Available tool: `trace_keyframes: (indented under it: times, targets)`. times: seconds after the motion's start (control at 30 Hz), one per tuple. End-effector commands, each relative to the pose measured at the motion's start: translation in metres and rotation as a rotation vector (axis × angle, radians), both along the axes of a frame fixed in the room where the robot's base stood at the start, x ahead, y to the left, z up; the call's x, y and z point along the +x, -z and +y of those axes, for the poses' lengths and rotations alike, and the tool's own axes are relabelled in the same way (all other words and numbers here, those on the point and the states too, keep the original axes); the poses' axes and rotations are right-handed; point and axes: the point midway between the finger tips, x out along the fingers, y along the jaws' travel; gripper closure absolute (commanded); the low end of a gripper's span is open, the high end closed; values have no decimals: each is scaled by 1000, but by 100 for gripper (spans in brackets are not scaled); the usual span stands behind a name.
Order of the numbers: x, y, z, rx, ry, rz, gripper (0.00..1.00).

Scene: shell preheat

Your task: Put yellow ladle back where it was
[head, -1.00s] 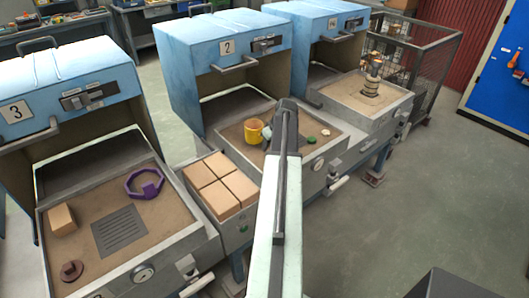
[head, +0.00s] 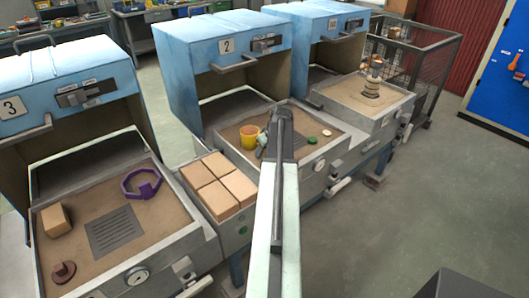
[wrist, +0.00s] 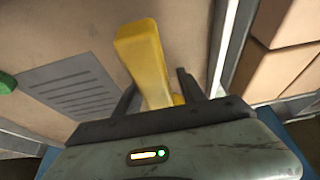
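The yellow ladle (head: 249,136) shows in the head view over the sand tray of station 2 (head: 232,154), at the left of my gripper (head: 262,144). In the wrist view its thick yellow handle (wrist: 146,62) stands up between the two dark fingers of my gripper (wrist: 160,88), with a bit of yellow lower down behind it.
Tan bricks (head: 218,185) fill the box left of the tray. A green disc (head: 312,138) and a pale disc (head: 326,132) lie right of my gripper. The blue hood numbered 2 (head: 215,50) stands behind. The left tray holds a purple ring (head: 130,191).

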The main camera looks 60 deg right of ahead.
Motion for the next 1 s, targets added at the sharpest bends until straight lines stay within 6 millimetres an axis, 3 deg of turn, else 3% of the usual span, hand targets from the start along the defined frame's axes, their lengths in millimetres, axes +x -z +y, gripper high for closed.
trace_keyframes:
  times: [0.27,0.43,0.9,1.0]
  targets:
    - [0,-1,0,0,0,0,53]
    - [-2,-12,1,0,0,0,53]
    - [-38,-104,13,1,2,0,53]
    - [-43,-114,14,1,2,0,53]
